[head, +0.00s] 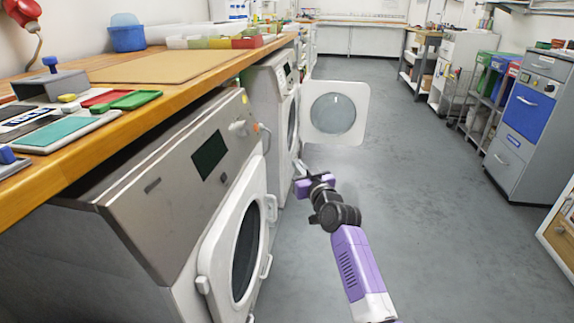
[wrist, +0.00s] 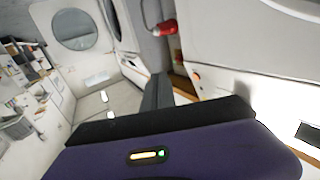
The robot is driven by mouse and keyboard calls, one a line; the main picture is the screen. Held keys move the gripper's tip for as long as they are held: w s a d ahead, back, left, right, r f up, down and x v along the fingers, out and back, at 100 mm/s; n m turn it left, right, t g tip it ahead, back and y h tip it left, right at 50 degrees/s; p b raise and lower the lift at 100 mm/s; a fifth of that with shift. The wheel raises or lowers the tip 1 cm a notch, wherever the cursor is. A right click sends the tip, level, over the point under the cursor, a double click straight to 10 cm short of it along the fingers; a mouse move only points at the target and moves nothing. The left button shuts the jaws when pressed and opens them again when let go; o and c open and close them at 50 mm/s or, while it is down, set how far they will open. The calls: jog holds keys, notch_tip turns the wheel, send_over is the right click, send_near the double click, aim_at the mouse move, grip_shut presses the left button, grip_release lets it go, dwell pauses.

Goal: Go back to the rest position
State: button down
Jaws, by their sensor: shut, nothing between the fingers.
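My gripper (head: 302,178) is at the end of my purple and black arm, in the middle of the head view. It is in front of the farther washing machine (head: 270,82), below the open round-windowed door (head: 334,112). In the wrist view, my gripper's dark fingers (wrist: 157,92) are together with nothing between them. The open door (wrist: 75,28) also shows at the top left of the wrist view. The exact gap between my gripper and the machine's front cannot be told.
A nearer washing machine (head: 185,190) stands at left with its round door shut. A wooden counter (head: 150,88) with trays and tools runs above the machines. Grey cabinets (head: 527,125) and bins line the right side. The grey floor (head: 420,190) between is clear.

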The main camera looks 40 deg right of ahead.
jog(key=s+d, duration=0.2)
jog(key=s, duration=0.1)
jog(key=shift+s+d, duration=0.25)
jog(key=shift+d, duration=0.1)
